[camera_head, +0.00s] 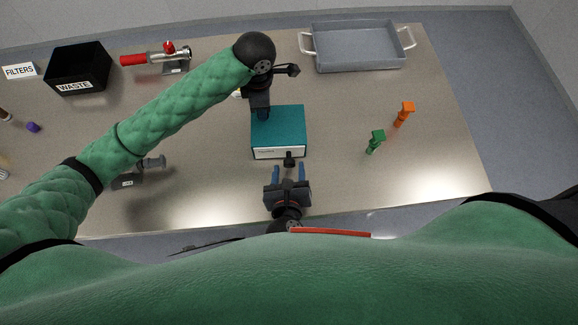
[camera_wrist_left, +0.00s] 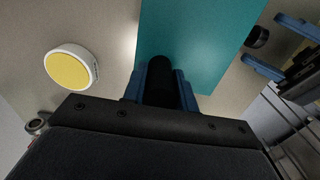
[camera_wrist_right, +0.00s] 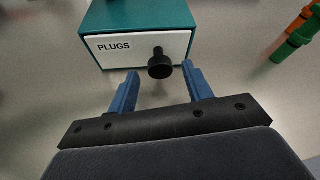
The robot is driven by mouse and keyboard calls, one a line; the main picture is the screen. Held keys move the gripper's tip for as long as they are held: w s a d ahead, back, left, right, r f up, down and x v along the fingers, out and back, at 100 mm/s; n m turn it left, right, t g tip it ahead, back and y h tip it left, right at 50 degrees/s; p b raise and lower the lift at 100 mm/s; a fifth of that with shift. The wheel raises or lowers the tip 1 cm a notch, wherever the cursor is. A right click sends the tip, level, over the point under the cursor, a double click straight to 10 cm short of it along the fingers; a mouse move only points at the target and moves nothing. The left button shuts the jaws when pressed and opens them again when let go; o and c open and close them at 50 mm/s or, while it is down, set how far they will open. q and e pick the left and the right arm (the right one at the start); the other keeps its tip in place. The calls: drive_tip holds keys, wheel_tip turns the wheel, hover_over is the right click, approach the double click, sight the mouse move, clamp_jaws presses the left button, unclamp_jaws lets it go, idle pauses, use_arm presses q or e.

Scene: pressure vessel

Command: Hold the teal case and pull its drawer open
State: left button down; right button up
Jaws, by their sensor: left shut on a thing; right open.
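The teal case (camera_head: 279,121) stands near the middle of the table. Its white drawer front (camera_wrist_right: 126,49), labelled PLUGS, faces my body and looks closed. A black knob (camera_wrist_right: 160,65) sticks out of the drawer front. My left gripper (camera_head: 262,112) is shut on a black post-like grip (camera_wrist_left: 161,82) at the case's top left; the case also shows in the left wrist view (camera_wrist_left: 203,40). My right gripper (camera_wrist_right: 160,84) is open in front of the drawer, its blue fingers on either side of the knob's line, with the knob just ahead of the fingertips.
A green plug (camera_head: 375,141) and an orange plug (camera_head: 404,114) stand right of the case. A grey tray (camera_head: 358,68) lies at the back right. A black WASTE bin (camera_head: 79,70) and a red-handled tool (camera_head: 150,58) are at the back left. A yellow-topped round thing (camera_wrist_left: 71,67) lies beside the case.

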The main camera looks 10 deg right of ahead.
drive_tip(key=shift+w+d+f, duration=0.1)
drive_tip(key=shift+w+f, duration=0.1)
drive_tip(key=shift+w, duration=0.45)
clamp_jaws()
drive_tip(key=s, duration=0.9)
drive_tip(key=shift+s+a, duration=0.2)
drive_tip(key=shift+a, duration=0.05)
unclamp_jaws()
drive_tip(key=shift+r, duration=0.1)
